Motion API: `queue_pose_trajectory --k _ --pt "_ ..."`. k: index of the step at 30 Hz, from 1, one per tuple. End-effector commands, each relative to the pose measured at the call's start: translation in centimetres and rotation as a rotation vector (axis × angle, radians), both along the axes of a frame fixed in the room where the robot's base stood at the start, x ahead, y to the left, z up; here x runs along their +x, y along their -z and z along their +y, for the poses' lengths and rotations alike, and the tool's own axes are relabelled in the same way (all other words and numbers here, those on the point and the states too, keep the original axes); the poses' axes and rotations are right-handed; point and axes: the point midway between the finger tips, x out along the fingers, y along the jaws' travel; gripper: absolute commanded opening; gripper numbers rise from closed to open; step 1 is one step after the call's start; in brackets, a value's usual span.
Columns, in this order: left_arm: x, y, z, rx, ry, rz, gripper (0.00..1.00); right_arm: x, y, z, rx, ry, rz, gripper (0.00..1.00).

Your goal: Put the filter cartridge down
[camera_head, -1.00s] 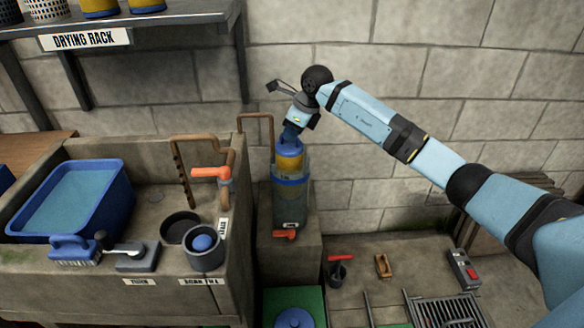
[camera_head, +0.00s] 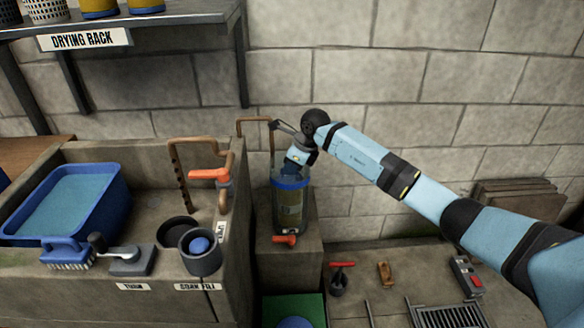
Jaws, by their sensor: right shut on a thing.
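The filter cartridge (camera_head: 290,208) stands inside a clear cylindrical housing with a blue rim (camera_head: 291,183), on a concrete block. Its yellowish body shows through the clear wall. My right gripper (camera_head: 297,166) reaches down from above to the housing's mouth and is shut on the cartridge's top. The fingertips and the cartridge's top are mostly hidden by the gripper and the rim. I cannot tell whether the cartridge touches the housing's bottom. My left gripper is out of view.
An orange valve handle (camera_head: 284,240) sticks out at the housing's foot. A copper pipe (camera_head: 256,121) rises behind it. To the left is a sink counter with a blue basin (camera_head: 122,205), a brush (camera_head: 68,251) and a grey cup (camera_head: 200,263). The drying rack (camera_head: 190,20) hangs above left.

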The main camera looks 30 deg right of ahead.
Motion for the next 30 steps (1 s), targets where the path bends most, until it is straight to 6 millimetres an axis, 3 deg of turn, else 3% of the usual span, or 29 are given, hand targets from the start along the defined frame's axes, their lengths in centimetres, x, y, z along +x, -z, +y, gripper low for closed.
queue_pose_trajectory --k 6,7,10,20,23,30 --pt "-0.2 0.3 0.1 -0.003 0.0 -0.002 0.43 0.0 0.6 0.0 0.0 0.0 0.0 0.0" --pt "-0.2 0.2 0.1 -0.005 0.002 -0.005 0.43 0.0 0.6 0.0 -0.001 0.0 0.001 0.16" --pt "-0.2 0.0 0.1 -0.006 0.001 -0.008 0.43 0.0 0.6 0.0 -0.001 0.0 0.001 0.37" --pt "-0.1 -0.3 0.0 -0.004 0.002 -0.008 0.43 0.0 0.1 0.0 0.0 0.0 0.0 0.37" --pt "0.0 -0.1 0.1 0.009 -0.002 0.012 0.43 -0.2 -1.0 -0.3 -0.002 0.0 -0.001 0.37" --pt "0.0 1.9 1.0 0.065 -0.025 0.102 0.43 -1.7 -5.8 -1.6 -0.003 -0.001 -0.002 0.37"
